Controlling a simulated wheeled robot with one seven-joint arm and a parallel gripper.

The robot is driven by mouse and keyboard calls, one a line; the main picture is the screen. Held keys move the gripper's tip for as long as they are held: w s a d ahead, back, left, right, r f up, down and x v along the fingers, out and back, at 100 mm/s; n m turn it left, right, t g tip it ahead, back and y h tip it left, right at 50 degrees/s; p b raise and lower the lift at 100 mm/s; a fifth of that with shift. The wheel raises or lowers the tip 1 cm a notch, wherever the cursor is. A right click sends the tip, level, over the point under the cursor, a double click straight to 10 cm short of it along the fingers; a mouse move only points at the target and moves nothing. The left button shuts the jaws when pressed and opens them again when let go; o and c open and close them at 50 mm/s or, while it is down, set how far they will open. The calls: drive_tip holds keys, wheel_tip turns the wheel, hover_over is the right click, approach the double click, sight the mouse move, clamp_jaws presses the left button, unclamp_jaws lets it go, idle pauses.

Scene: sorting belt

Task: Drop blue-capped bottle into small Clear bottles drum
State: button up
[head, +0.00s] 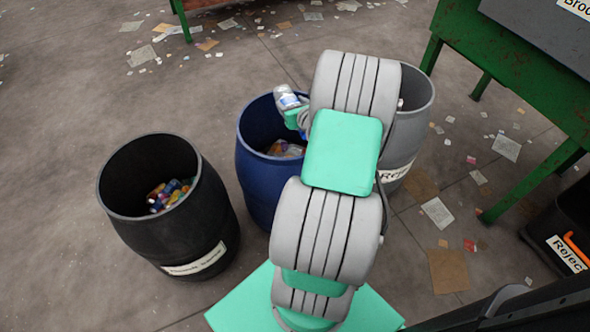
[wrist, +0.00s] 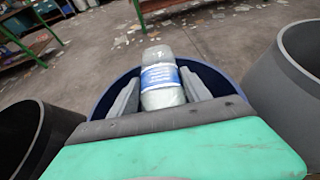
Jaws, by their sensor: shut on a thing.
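A clear bottle with a blue and white label (head: 286,98) is held by my gripper (head: 298,117) above the blue drum (head: 252,190). In the wrist view the bottle (wrist: 162,78) sits between the two grey fingers of my gripper (wrist: 160,95), which are shut on it. The blue drum's rim (wrist: 101,108) shows below and around it. The cap's colour cannot be made out. Several items lie inside the blue drum. My arm hides the drum's right side, and its label is not visible.
A black drum (head: 190,238) with colourful items stands left of the blue one. A grey drum (head: 412,120) labelled "Reje..." stands to the right, partly behind my arm. A green-framed table (head: 465,32) and a black bin marked "Reject" (head: 548,232) are at right. Paper litters the floor.

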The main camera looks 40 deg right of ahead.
wheel_tip(320, 180, down, 5)
drive_tip(key=b, duration=0.4)
drive_tip(key=shift+b, duration=0.3)
drive_tip(key=o, duration=1.4)
drive_tip(key=p+v, duration=0.2)
drive_tip(key=v, duration=0.5)
drive_tip(key=shift+s+r, duration=0.15)
drive_tip(key=shift+s, duration=0.05)
drive_tip(key=shift+s+a, duration=0.15)
drive_tip(key=shift+a, duration=0.05)
drive_tip(key=shift+r, duration=0.1)
